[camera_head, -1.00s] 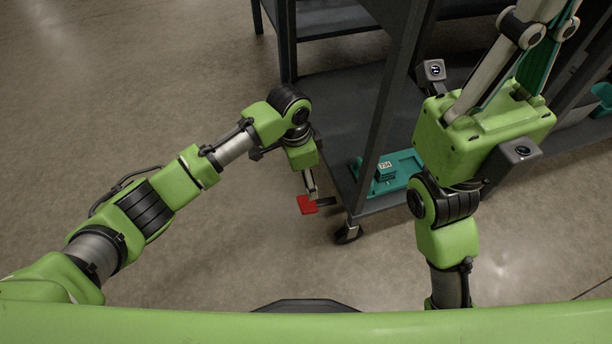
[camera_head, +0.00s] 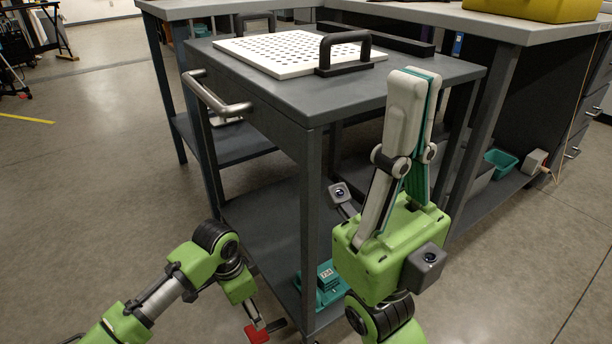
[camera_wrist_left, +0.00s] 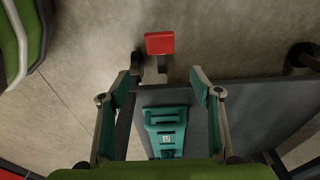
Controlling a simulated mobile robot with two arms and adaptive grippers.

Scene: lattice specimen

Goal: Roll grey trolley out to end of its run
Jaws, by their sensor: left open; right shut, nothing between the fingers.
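The grey trolley (camera_head: 345,98) stands upright in front of me, with a metal bar handle (camera_head: 216,98) on its left end and a lower shelf (camera_head: 262,225). A red pedal (camera_head: 258,334) shows low at its near corner and also in the left wrist view (camera_wrist_left: 160,43). My left gripper (camera_head: 259,322) is low, pointing down beside that corner, close to the pedal. Its fingers are spread open in the left wrist view (camera_wrist_left: 162,85), with nothing between them; I cannot tell whether it touches the pedal. My right gripper (camera_head: 413,76) is shut and empty, pointing up in front of the trolley's right side.
A white perforated board (camera_head: 300,52) and a black handle (camera_head: 344,52) are on the trolley's top. A teal item (camera_head: 326,284) sits on its lower shelf. A workbench (camera_head: 480,22) stands close behind and right. Open floor (camera_head: 90,190) lies to the left.

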